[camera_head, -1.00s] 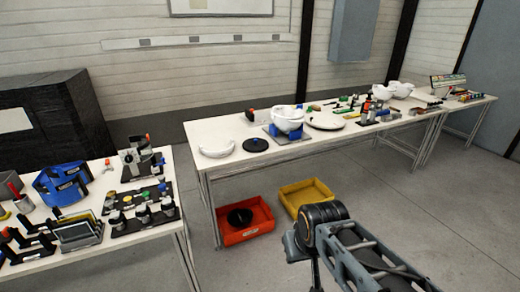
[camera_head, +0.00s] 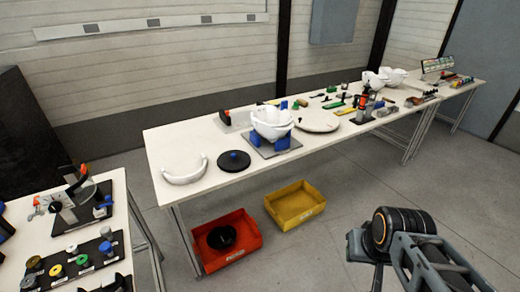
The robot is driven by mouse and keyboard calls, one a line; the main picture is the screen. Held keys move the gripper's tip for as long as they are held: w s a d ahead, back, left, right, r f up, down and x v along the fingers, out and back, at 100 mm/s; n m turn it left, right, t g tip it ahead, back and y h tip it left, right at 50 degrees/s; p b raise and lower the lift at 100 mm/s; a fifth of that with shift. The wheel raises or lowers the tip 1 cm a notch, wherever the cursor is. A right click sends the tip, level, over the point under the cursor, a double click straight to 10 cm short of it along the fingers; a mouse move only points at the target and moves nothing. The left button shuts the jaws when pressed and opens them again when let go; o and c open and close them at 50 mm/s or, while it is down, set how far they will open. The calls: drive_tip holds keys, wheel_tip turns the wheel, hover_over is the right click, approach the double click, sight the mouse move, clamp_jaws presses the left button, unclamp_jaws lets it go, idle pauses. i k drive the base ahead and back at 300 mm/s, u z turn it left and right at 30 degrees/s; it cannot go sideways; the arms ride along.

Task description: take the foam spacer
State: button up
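I cannot pick out the foam spacer for certain; the small parts on the long white table (camera_head: 235,172) are too small to tell apart. A white helmet shell (camera_head: 272,123) sits in a blue and grey fixture on that table. My arm shows at the lower right of the head view, in front of the table and apart from it. My gripper's fingers are not visible.
A red bin (camera_head: 245,228) with a black round part and an empty yellow bin (camera_head: 295,206) are on the floor under the table. A black disc (camera_head: 233,160) and a white curved piece (camera_head: 185,173) lie on the table's left end. A nearer table (camera_head: 40,240) at left holds fixtures. Floor at right is clear.

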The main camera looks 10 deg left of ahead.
sight(230, 161)
drive_tip(key=u, duration=0.1)
drive_tip(key=i, duration=0.9)
drive_tip(key=u, duration=1)
drive_tip(key=i, duration=0.65)
drive_tip(key=u, duration=0.65)
